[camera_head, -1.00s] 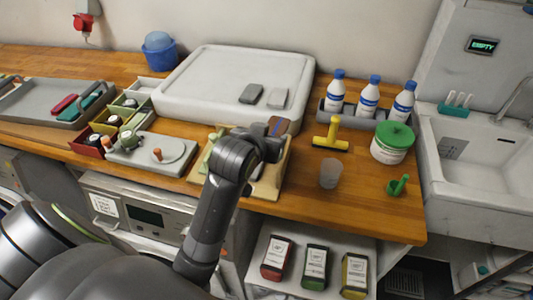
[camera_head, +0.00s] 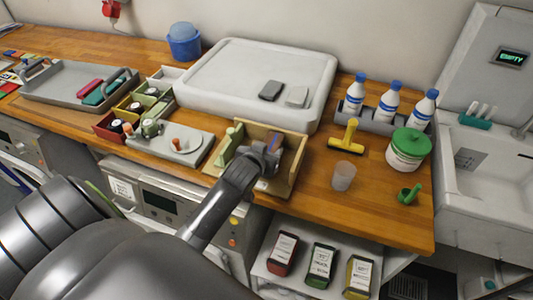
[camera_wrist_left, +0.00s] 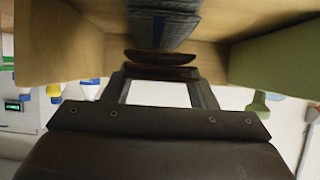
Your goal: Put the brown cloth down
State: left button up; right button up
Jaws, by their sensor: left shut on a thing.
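My left gripper (camera_head: 268,158) is over the right part of an open wooden box (camera_head: 291,181) on the counter. It is shut on a small brown piece, which I take for the brown cloth (camera_head: 277,142); the gripper hides much of it. In the left wrist view, brown rounded edges (camera_wrist_left: 160,57) show just past the gripper frame, with a grey-blue ribbed thing beyond, between the box's walls. I cannot tell whether the cloth touches the box floor. My right gripper is not in view.
A green piece (camera_head: 231,140) stands in the box's left part. A grey board (camera_head: 170,145) lies left, a large white tray (camera_head: 235,75) behind. A yellow-handled tool (camera_head: 348,140) and a clear cup (camera_head: 343,176) stand right, with bare counter around the cup.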

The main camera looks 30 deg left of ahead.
pick_arm(q)
jog(key=shift+f, duration=0.7)
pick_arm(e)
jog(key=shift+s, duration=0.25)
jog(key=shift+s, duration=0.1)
pick_arm(q)
jog(key=shift+f, duration=0.2)
jog(key=o, duration=1)
jog(key=shift+c, duration=0.2)
jog(key=shift+r, duration=0.15)
jog(key=shift+s+r, duration=0.1)
jog(key=b+v, duration=0.1)
jog(key=v, duration=1.1)
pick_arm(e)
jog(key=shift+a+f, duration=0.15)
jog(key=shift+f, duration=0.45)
